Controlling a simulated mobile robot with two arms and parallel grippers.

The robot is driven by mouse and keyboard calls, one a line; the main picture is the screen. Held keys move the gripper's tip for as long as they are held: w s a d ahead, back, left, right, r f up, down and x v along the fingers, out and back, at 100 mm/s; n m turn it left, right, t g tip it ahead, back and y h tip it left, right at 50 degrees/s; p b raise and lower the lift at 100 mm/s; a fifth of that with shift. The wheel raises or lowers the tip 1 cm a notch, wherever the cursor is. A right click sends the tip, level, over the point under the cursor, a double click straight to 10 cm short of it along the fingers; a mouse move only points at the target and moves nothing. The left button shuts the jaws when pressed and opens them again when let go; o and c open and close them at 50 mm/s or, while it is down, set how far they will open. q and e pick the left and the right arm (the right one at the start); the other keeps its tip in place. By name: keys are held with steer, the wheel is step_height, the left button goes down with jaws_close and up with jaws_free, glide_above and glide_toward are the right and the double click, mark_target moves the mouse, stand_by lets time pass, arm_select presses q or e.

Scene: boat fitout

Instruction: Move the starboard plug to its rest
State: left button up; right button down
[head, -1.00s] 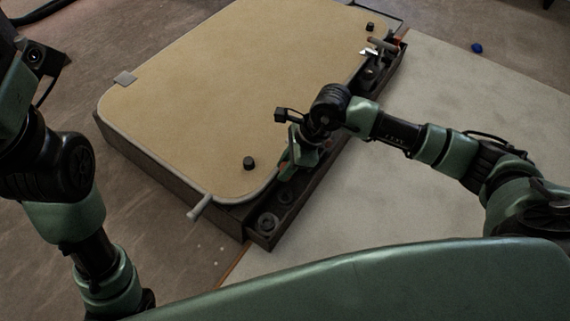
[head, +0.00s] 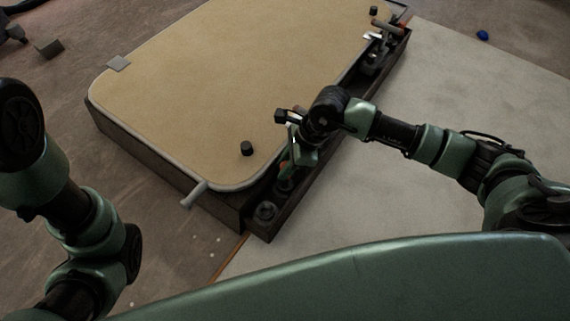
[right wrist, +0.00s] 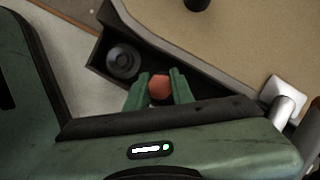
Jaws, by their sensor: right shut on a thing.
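My right gripper (head: 289,172) points down over the near end of a dark narrow tray (head: 318,183) along the right side of the tan board. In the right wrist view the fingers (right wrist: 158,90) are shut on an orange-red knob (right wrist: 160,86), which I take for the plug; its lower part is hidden. A dark round fitting (head: 266,211) sits in the tray's near corner, apart from the gripper. It also shows in the right wrist view (right wrist: 122,62). I cannot tell which fitting is the rest.
The tan board (head: 220,90) carries black knobs (head: 246,148) (head: 375,11). A pale handle (head: 194,193) juts from its near edge. More fittings (head: 375,55) fill the tray's far end. The pale floor panel (head: 430,90) at right is mostly clear.

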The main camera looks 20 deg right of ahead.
steer(key=shift+f, duration=0.1)
steer(key=shift+f+b, duration=0.55)
steer(key=shift+f, duration=0.05)
steer(key=shift+f+b, duration=0.5)
steer(key=shift+f, duration=0.25)
steer(key=shift+f+b, duration=0.7)
steer(key=shift+f, duration=0.3)
steer(key=c, duration=1.1)
jaws_free()
steer(key=shift+c, duration=0.2)
